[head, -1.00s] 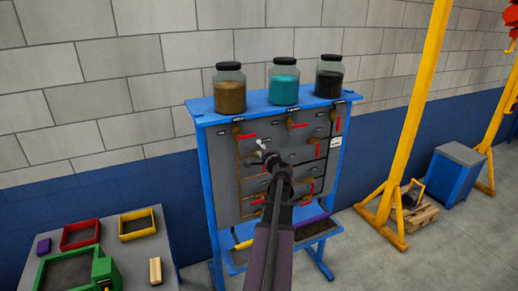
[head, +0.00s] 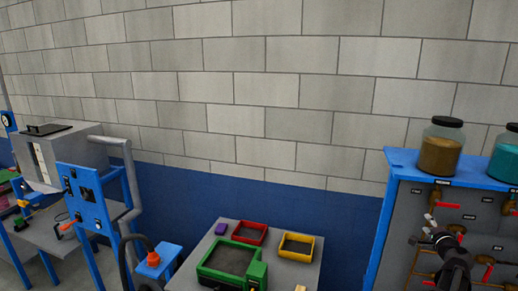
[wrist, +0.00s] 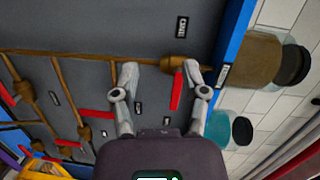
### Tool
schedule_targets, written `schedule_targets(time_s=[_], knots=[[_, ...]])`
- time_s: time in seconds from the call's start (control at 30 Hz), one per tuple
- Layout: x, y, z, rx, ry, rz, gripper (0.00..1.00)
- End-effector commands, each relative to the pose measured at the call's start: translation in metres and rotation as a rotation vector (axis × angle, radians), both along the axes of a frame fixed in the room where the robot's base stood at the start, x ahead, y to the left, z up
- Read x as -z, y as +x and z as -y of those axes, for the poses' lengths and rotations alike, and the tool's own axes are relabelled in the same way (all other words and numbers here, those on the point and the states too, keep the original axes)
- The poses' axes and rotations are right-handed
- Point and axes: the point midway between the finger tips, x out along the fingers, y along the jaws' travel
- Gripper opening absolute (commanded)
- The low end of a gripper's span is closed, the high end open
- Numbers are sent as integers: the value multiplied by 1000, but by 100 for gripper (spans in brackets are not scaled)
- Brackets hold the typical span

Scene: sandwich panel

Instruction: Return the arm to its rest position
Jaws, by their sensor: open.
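My gripper (head: 428,229) is at the lower right of the head view, in front of the grey valve panel (head: 399,232). In the wrist view my gripper (wrist: 163,76) is open, its two grey fingers spread apart. A red valve handle (wrist: 176,91) on a brown pipe fitting (wrist: 180,62) shows between the fingertips, closer to the right finger. Nothing is held, and I cannot tell how far the fingertips are from the handle. Most of my arm is outside the head view.
A brown-filled jar (head: 440,152) and a teal-filled jar (head: 506,162) stand on the panel's blue top shelf (head: 412,166). A table with a red tray (head: 263,227), a yellow tray (head: 282,252) and a green tray (head: 207,272) stands left of the panel. Blue equipment (head: 87,195) is further left.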

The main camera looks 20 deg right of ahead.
Motion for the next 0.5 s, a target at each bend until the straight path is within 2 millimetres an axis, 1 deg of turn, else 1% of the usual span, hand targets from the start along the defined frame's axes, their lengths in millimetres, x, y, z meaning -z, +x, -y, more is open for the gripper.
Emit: schedule_targets(time_s=[0.03, 0.17, 0.2, 0.37, 0.4, 0.47, 0.5], knots=[[11, 18, -19, -47, -9, -27, 57], [31, 56, -61, -162, -36, -103, 57], [38, 67, -75, -196, -44, -127, 57], [64, 105, -130, -335, -79, -221, 57], [71, 113, -144, -369, -88, -244, 57], [81, 125, -165, -420, -102, -279, 57], [87, 132, -179, -454, -112, -304, 57]])
